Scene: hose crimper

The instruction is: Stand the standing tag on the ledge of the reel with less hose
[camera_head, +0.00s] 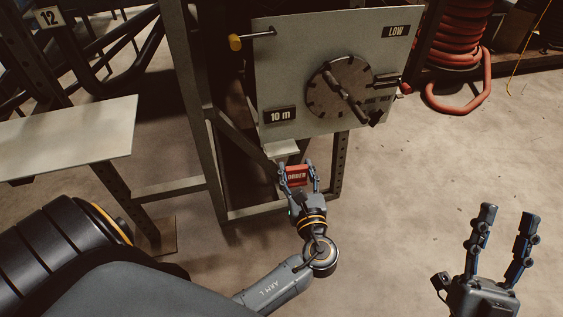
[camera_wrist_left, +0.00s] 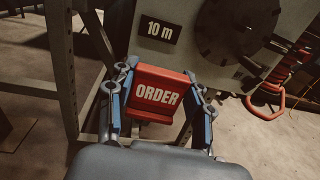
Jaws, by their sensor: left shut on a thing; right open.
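The standing tag (camera_head: 297,176) is a small red piece with white lettering "ORDER". My left gripper (camera_head: 297,168) is shut on it by its two sides, below the grey panel. In the left wrist view the tag (camera_wrist_left: 157,94) sits upright between the fingers, lettering towards the camera. A small pale ledge (camera_head: 283,148) juts out under the panel's lower left corner, just beyond the tag; a gap shows between them in the head view. My right gripper (camera_head: 508,213) is open and empty over the floor at lower right. Which reel has less hose cannot be told.
The grey panel (camera_head: 300,60) carries a dark dial (camera_head: 340,88), a "10 m" plate (camera_head: 280,115) and a "LOW" plate (camera_head: 396,31). A red hose coil (camera_head: 462,35) is at upper right. A pale shelf (camera_head: 70,135) stands left.

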